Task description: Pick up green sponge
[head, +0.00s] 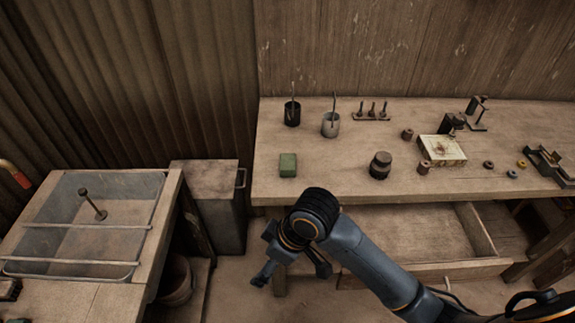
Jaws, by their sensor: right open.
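The green sponge (288,165) is a small block lying on the wooden workbench (330,177), near its front left corner. My right gripper (291,271) is in front of and below the bench's front edge, under the sponge in the picture. Its fingers are spread open and empty, and it is apart from the sponge. My left gripper does not show.
A black cup (292,115) and a grey cup (330,126) holding tools stand behind the sponge. A dark round jar (380,165) stands to its right. An open drawer (480,235) juts out below the bench. A sink basin (85,220) is at left.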

